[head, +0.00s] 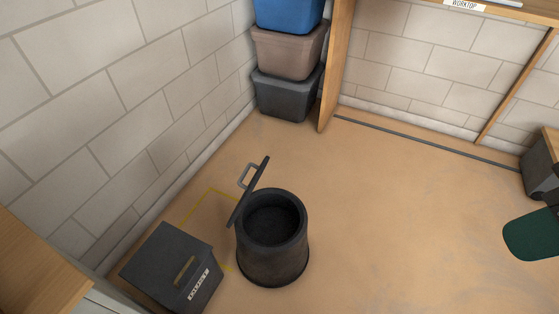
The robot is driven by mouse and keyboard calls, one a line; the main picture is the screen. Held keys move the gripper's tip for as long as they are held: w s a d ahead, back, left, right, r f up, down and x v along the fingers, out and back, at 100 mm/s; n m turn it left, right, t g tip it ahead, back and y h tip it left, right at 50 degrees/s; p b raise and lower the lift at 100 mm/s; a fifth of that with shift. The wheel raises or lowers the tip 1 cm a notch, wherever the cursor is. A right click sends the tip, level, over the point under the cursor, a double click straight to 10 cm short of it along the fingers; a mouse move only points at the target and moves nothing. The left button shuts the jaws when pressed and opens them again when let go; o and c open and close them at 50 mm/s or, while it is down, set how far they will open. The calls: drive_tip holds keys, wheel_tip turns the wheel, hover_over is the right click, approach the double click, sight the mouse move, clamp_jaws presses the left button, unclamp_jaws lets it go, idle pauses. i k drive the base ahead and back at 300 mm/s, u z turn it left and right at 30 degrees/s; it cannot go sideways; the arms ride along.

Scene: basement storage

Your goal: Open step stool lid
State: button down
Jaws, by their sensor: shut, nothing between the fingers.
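The step stool (272,262) is a round black drum standing on the floor, left of the picture's middle in the head view. Its top is uncovered and I see into its dark, hollow inside. The stool's lid (251,192) stands steeply tilted at the left side of the rim, with its edge towards me. A grey loop handle (247,176) sticks out from the lid's left face. My gripper is not in this view.
A dark box (160,258) with a handle and label stands close left of the stool. Stacked bins (287,92) fill the far corner beside a wooden panel (335,75). A dark green shape (532,236) lies at the right edge. The floor right of the stool is clear.

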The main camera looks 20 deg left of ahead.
sight(249, 190)
drive_tip(key=i, duration=0.65)
drive_tip(key=u, duration=0.85)
drive_tip(key=i, duration=0.4)
drive_tip(key=u, duration=0.35)
